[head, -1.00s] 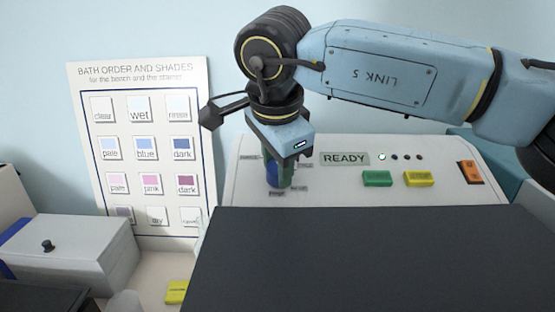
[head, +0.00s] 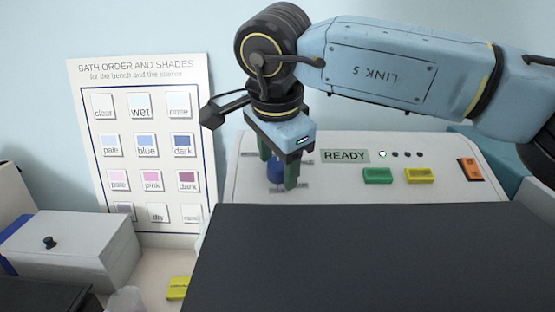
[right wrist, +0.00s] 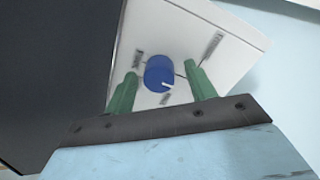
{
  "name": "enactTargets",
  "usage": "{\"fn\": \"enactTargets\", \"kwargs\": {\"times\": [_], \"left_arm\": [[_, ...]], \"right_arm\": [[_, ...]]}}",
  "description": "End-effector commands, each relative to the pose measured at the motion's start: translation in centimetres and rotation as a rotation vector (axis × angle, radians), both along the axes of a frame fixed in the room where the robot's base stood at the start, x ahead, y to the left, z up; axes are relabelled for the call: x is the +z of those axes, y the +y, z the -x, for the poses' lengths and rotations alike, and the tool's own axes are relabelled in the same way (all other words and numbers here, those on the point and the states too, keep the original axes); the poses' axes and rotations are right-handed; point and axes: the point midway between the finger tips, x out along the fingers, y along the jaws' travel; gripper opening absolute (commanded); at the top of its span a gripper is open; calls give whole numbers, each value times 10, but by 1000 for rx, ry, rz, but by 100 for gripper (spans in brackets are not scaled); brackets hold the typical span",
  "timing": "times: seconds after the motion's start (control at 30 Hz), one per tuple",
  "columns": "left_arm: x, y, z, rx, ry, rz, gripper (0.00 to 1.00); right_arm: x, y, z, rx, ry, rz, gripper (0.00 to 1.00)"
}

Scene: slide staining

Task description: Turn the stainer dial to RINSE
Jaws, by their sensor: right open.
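The blue stainer dial (head: 275,170) sits on the white sloped panel of the stainer (head: 335,185). In the right wrist view the dial (right wrist: 159,73) shows whole, with a white mark pointing to the lower right and small labels around it, too blurred to read. My right gripper (head: 278,172) is open, its two green fingers on either side of the dial. In the right wrist view there is a visible gap between the dial and each finger of the right gripper (right wrist: 160,71). My left gripper is not in view.
The panel also carries a READY display (head: 345,156), a green button (head: 377,175), a yellow button (head: 419,175) and an orange switch (head: 470,169). A dark flat surface (head: 360,255) lies in front. A shade chart (head: 145,150) and a white box (head: 75,250) stand left.

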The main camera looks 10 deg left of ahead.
Motion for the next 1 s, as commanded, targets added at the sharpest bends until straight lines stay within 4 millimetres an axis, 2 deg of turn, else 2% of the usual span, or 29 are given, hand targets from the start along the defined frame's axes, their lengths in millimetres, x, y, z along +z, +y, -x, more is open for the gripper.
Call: {"fn": "enactTargets", "kwargs": {"times": [0.17, 0.27, 0.37, 0.7, 0.83, 1.0], "left_arm": [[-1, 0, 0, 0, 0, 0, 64], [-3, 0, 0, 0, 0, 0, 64], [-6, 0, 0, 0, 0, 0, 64], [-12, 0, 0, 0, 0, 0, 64], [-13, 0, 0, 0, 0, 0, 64], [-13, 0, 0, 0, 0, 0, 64]], "right_arm": [[2, 0, 1, -1, 1, 0, 55], [10, -1, 3, -1, -1, 0, 55], [26, -1, 9, -1, -3, -1, 55], [98, -5, 33, -1, -3, -1, 55], [115, -6, 39, 0, -2, -1, 55], [125, -7, 43, 1, 0, 0, 55]]}}
